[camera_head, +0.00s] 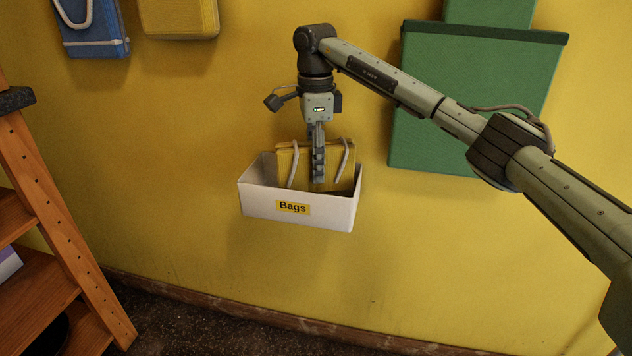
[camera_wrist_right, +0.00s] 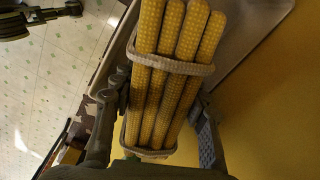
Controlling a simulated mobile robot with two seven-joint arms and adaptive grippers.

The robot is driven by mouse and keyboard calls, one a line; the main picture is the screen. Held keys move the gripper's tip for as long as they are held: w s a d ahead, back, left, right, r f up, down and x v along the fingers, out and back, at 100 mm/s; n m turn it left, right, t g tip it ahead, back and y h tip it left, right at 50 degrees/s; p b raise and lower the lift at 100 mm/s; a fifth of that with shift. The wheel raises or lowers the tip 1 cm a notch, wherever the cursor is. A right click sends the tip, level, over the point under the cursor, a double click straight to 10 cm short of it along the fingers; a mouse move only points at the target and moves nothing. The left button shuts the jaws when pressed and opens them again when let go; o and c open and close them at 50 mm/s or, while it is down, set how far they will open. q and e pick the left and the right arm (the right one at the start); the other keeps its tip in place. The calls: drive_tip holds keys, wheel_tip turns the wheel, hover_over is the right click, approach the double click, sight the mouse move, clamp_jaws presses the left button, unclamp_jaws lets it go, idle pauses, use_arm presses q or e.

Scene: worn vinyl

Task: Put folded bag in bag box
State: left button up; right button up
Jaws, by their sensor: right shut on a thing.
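The white bag box (camera_head: 262,204) with a yellow "Bags" label is fixed to the yellow wall, open at the top. The folded bag (camera_head: 287,160) is yellow with pale handles. It stands upright, its lower part behind the box's front wall. My right gripper (camera_head: 318,178) points down over the box and is shut on the bag. In the right wrist view the folded bag (camera_wrist_right: 178,75) shows as several yellow dotted layers with pale handles around them, between the fingers of the right gripper (camera_wrist_right: 157,115). Whether the bag touches the box floor is hidden. My left gripper does not clearly show.
A large green box (camera_head: 440,110) is on the wall to the right. Blue (camera_head: 92,28) and yellow (camera_head: 180,18) bags hang at the upper left. A wooden shelf unit (camera_head: 60,225) stands at the left. The wall below the box is clear.

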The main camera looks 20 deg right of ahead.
wheel_tip(320, 180, down, 5)
drive_tip(key=shift+r, duration=0.2)
use_arm(q)
drive_tip(key=shift+w+d+r+t+h, duration=0.3)
drive_tip(key=shift+w+d+r, duration=0.1)
drive_tip(key=shift+d+r, duration=0.1)
use_arm(e)
drive_tip(key=shift+w+d+f, duration=0.1)
drive_tip(key=shift+w, duration=0.05)
drive_tip(key=shift+f, duration=0.2)
drive_tip(key=o, duration=1.2)
use_arm(q)
drive_tip(key=shift+w+r, duration=0.1)
drive_tip(key=shift+r, duration=0.05)
use_arm(e)
drive_tip(key=shift+r, duration=0.2)
use_arm(q)
drive_tip(key=s+a+f+g+y, duration=0.1)
drive_tip(key=s+a+f+g, duration=0.1)
drive_tip(key=s+a+f, duration=0.1)
drive_tip(key=shift+a+f+p, duration=0.1)
drive_tip(key=shift+p, duration=0.2)
use_arm(e)
wheel_tip(320, 180, up, 12)
drive_tip(key=shift+r, duration=0.1)
